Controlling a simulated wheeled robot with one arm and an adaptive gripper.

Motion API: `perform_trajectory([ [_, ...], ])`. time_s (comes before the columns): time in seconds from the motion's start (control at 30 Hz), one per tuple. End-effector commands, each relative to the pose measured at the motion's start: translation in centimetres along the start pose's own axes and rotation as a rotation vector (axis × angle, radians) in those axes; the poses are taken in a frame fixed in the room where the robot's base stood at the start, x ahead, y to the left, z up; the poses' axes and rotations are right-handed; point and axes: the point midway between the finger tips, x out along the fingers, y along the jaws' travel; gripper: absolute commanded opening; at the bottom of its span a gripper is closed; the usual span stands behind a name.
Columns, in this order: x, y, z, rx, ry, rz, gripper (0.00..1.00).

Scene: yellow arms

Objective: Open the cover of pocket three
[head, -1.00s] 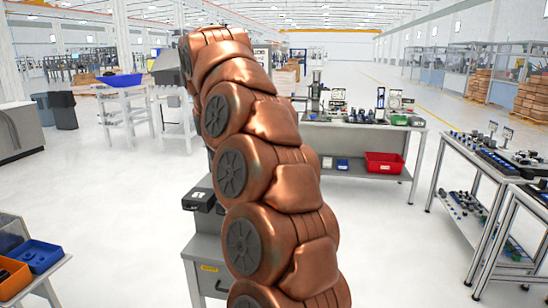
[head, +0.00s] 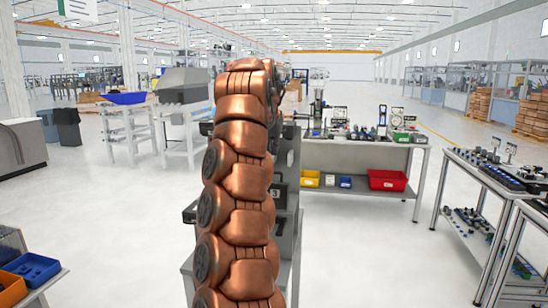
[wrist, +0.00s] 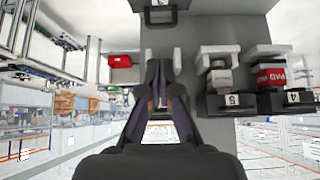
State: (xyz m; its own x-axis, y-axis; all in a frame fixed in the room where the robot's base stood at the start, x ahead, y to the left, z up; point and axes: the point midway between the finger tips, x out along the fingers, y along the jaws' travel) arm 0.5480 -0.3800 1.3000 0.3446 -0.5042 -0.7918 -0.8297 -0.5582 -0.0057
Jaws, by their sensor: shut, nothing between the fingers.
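In the wrist view my gripper (wrist: 158,68) is shut and empty, in front of the grey panel of the pocket station (wrist: 213,22). A dark cover-like part with a handle (wrist: 160,17) sits beyond the fingertips, apart from them; no number shows on it. To the right are a pocket marked 5 (wrist: 232,102) with a grey item and a pocket marked 4 (wrist: 292,99) with a red item, their labels upside down. In the head view a dark plate (head: 277,192), seemingly marked 3, shows just right of my arm. My arm hides most of the station and my gripper there.
Pale brackets (wrist: 219,53) stick out from the panel near the gripper. In the head view a workbench with a red bin (head: 387,180) stands behind on the right. A cart (head: 500,180) with parts is at far right.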

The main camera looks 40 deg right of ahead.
Motion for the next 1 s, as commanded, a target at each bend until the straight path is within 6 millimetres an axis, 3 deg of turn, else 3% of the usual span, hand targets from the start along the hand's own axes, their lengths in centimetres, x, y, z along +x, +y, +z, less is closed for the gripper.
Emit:
perform_trajectory([
  [0.6,8.2,0.0,0.0,-0.002,-0.002,0.002,0.00],
  [1.0,9.1,-0.1,0.0,-0.003,0.001,0.001,0.00],
])
